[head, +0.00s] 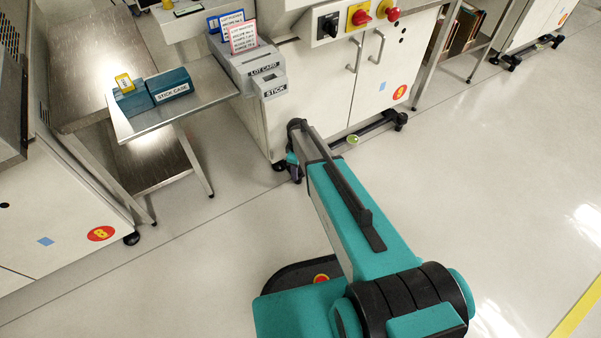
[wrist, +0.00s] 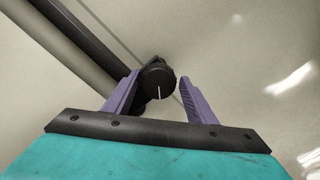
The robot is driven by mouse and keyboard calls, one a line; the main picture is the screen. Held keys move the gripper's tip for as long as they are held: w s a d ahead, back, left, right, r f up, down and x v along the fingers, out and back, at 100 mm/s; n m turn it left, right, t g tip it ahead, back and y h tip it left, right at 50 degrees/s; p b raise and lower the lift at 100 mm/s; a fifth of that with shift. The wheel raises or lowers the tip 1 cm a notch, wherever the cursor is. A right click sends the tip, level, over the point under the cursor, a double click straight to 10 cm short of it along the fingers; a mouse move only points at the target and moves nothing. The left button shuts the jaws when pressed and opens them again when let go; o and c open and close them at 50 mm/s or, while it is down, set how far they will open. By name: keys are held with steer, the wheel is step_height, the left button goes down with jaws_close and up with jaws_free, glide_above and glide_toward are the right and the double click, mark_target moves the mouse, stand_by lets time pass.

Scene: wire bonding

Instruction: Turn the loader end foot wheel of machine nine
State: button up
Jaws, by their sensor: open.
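In the wrist view, a black round foot wheel (wrist: 157,80) with a white line on its face sits between the two purple fingers of my gripper (wrist: 160,88). My gripper is open, one finger on each side of the wheel; I cannot tell whether either touches it. In the head view, my arm reaches to the lower left corner of the white machine (head: 330,90), where a purple part of my gripper (head: 298,178) shows low by the foot. The wheel itself is hidden there by my arm. The number on the machine's round label (head: 400,92) is hard to read.
A steel side table (head: 205,105) with a blue stick case (head: 168,85) stands left of the corner. Another foot (head: 400,120) and a green round level (head: 352,139) are to the right. The floor at right is clear.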

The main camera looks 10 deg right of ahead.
steer(key=shift+w+d+f+m+b, duration=0.1)
steer(key=shift+w+d+m+b, duration=0.1)
steer(key=shift+m+b, duration=0.4)
steer(key=shift+s+d+m+b, duration=0.1)
steer(key=shift+m+b, duration=0.6)
steer(key=shift+b, duration=0.25)
steer(key=m+b, duration=0.2)
steer(key=b, duration=0.1)
steer(key=shift+a+f, duration=0.1)
steer(key=shift+a, duration=0.1)
steer(key=m+b, duration=0.3)
steer(key=b, duration=0.2)
steer(key=shift+m, duration=0.3)
steer(key=shift+m+b, duration=1.2)
steer(key=shift+b, duration=0.6)
step_height(320, 180, up, 14)
steer(key=p, duration=0.7)
steer(key=s+r+g+p, duration=0.1)
steer(key=s+r+p, duration=0.1)
steer(key=s+p, duration=1)
steer(key=s+r+g+p, duration=0.2)
steer(key=s+r+p, duration=0.1)
steer(key=s+p, duration=0.9)
steer(key=shift+s+r+m, duration=0.3)
steer(key=shift+s, duration=0.2)
